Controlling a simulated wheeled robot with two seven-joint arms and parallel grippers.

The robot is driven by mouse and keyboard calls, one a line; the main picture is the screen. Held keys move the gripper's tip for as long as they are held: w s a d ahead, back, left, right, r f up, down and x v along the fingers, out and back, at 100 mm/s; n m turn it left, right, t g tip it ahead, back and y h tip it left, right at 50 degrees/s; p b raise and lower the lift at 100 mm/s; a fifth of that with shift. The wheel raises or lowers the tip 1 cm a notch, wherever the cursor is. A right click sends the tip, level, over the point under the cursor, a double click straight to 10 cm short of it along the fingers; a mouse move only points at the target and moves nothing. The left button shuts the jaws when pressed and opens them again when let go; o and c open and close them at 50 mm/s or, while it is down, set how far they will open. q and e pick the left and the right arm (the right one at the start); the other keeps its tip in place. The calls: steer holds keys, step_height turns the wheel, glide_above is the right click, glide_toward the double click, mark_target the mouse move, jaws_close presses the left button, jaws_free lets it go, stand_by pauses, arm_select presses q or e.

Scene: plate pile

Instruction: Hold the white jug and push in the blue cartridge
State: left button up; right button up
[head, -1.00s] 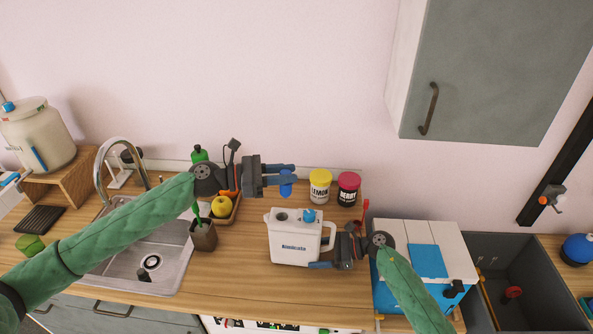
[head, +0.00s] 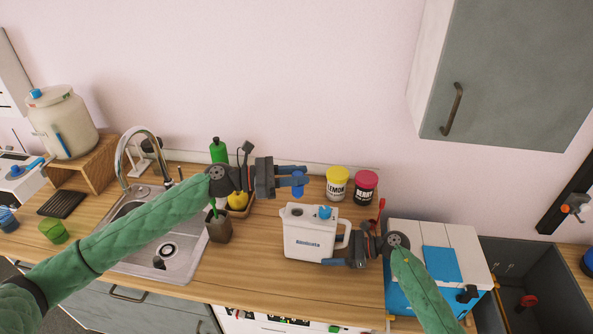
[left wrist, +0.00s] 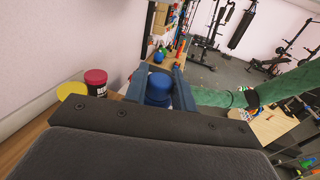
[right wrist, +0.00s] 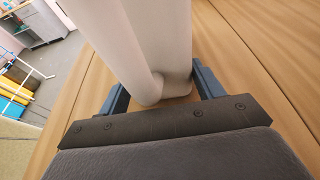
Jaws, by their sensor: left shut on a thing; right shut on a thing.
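The white jug (head: 303,240) stands upright on the wooden counter, its handle to the right. Its top has a dark round opening (head: 297,211) and a blue cap (head: 325,212). My right gripper (head: 335,261) is shut on the jug low on its handle side; the right wrist view shows the white jug (right wrist: 172,35) between the fingers. My left gripper (head: 303,180) is shut on the blue cartridge (head: 298,190), which is above and apart from the jug. In the left wrist view the cartridge (left wrist: 158,88) sits between both fingers. The cartridge's lower end is not clear.
A yellow-lidded lemon jar (head: 337,187) and a red-lidded berry jar (head: 365,189) stand behind the jug. A cup with a green handle (head: 219,230) and the sink (head: 165,250) are left. A white-and-blue box (head: 440,262) is right. Counter in front is clear.

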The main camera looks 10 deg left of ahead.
arm_select(q)
glide_above(296, 204)
steer(key=s, duration=0.2)
steer(key=shift+s+d+f, duration=0.1)
steer(key=shift+d+f, duration=0.05)
steer(key=shift+f, duration=0.9)
steer(key=shift+s+d+f, duration=0.1)
steer(key=shift+f, duration=0.95)
steer(key=shift+s+f, duration=0.15)
steer(key=shift+f, duration=2.9)
steer(key=o, duration=1.1)
steer(key=v, duration=1.2)
steer(key=shift+s, duration=0.1)
arm_select(e)
steer(key=o, duration=0.9)
arm_select(q)
steer(key=shift+r, duration=0.1)
arm_select(e)
steer(key=shift+o, duration=0.2)
